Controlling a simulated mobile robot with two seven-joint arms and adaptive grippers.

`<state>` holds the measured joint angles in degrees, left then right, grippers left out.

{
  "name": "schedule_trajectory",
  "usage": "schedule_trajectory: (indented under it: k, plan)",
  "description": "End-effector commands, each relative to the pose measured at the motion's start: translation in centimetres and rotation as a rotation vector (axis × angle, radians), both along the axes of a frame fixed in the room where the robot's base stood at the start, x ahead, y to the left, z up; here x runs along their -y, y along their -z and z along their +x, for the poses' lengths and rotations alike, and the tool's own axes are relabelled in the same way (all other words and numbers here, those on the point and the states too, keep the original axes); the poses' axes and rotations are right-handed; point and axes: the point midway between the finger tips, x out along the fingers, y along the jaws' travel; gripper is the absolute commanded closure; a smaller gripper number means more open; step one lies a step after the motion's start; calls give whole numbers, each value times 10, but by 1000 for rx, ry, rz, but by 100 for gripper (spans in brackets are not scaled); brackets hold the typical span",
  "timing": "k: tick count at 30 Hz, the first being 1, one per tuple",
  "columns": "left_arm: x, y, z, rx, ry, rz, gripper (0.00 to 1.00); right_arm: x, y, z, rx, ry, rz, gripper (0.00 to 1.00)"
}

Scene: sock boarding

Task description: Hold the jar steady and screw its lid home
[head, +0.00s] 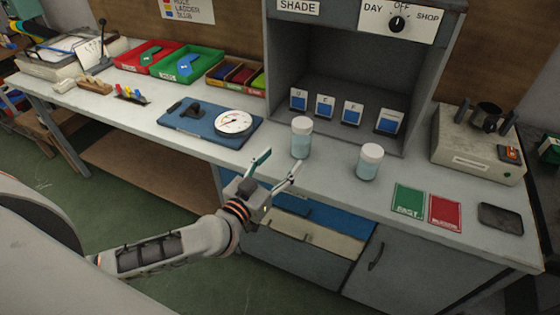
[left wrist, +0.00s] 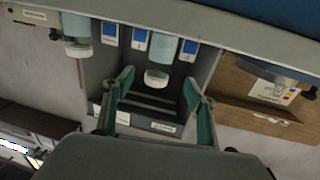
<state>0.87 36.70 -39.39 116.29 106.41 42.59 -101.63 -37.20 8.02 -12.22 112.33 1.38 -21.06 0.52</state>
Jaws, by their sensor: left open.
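Two pale blue jars with white lids stand upright on the grey bench. The nearer-left jar (head: 301,142) is at the front of the shade booth, and the other jar (head: 369,165) stands to its right. My left gripper (head: 279,166) is open and empty, just in front of and left of the left jar, apart from it. In the left wrist view the picture is upside down; one jar (left wrist: 161,50) shows beyond and between the open fingers (left wrist: 158,88), and the other jar (left wrist: 76,30) is at the upper left. I cannot tell how tightly either lid sits. My right gripper is not in view.
Several blue-and-white cards (head: 325,108) stand inside the booth (head: 335,60). A blue board with a dial (head: 234,122) lies left of the jars. Green (head: 408,199) and red (head: 445,211) cards and a dark tray (head: 500,219) lie to the right. A grey machine (head: 470,150) stands behind them.

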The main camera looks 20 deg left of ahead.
Motion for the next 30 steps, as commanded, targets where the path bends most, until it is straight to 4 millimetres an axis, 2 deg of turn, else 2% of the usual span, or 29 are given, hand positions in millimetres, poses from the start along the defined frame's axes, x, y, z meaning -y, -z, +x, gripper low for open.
schedule_trajectory:
  k: [4, 8, 13, 17, 20, 24, 27, 30]
  plan:
    - [3, -1, -2, 12, 8, -7, 43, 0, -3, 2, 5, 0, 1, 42]
    - [15, -6, -12, 58, 42, -29, 43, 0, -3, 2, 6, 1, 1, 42]
    - [41, -6, -38, 121, 129, -49, 43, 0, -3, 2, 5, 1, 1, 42]
    - [61, 8, -61, 119, 201, -35, 43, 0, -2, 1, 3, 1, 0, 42]
    - [73, 29, -79, 80, 246, -10, 43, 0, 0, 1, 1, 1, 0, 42]
    - [81, 71, -104, -23, 283, 41, 43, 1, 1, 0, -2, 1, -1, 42]
    - [80, 109, -124, -128, 287, 83, 43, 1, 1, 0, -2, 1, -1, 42]
    - [71, 149, -146, -249, 267, 129, 43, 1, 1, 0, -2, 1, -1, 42]
